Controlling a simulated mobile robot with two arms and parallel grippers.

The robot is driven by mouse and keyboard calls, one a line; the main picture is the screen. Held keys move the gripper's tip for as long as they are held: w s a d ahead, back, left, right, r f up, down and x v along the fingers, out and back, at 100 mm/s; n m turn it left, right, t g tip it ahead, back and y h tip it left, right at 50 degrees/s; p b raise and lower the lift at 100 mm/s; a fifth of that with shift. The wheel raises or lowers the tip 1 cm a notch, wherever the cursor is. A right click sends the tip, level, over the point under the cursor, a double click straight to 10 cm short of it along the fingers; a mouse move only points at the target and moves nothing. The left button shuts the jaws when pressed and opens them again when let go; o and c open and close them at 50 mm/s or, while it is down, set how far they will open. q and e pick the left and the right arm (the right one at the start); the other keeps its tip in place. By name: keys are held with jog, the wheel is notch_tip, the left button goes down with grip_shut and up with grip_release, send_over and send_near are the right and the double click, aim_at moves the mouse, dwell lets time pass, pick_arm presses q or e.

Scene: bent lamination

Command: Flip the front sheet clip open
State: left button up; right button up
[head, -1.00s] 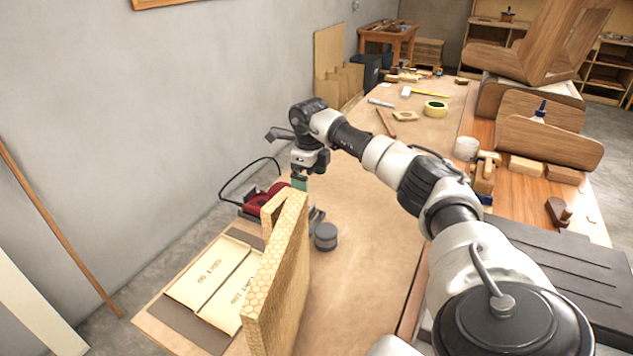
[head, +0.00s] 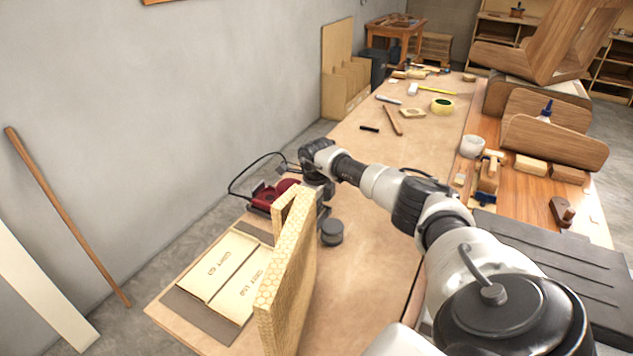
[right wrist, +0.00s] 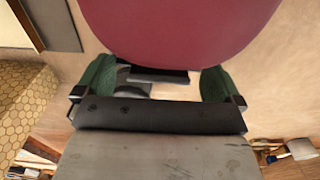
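A red device (head: 274,192) with a thin black wire loop stands at the far left edge of the bench, behind the honeycomb panel (head: 285,275). My right gripper reaches down beside it; in the head view its fingers are hidden. In the right wrist view the green fingers of the right gripper (right wrist: 158,84) are apart, with the red rounded body (right wrist: 180,30) close beyond them. A small dark and silvery piece (right wrist: 158,75) shows between the fingers; I cannot tell whether it is the front sheet clip or its position. My left gripper is out of view.
A dark grey cylinder (head: 331,232) stands right of the panel. Cream boards (head: 225,268) lie on a dark mat at the front left. Tape (head: 442,106), a stick and small tools lie farther back. The middle of the bench is mostly clear.

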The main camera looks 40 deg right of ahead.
jog(key=c, duration=0.9)
jog(key=shift+s+d+f+t+b, duration=0.2)
jog(key=shift+s+t+b, duration=0.2)
jog(key=shift+t, duration=0.5)
jog(key=shift+s+f+t+y+b, duration=0.2)
jog(key=shift+t+y+b, duration=0.3)
jog(key=shift+t+b, duration=0.2)
jog(key=shift+r+t, duration=0.25)
jog(key=shift+t, duration=0.15)
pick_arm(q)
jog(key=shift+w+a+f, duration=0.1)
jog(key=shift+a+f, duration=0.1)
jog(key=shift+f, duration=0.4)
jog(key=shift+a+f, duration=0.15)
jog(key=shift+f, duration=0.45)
pick_arm(e)
jog(key=o, duration=0.9)
jog(key=shift+o, duration=0.2)
jog(key=shift+r, duration=0.1)
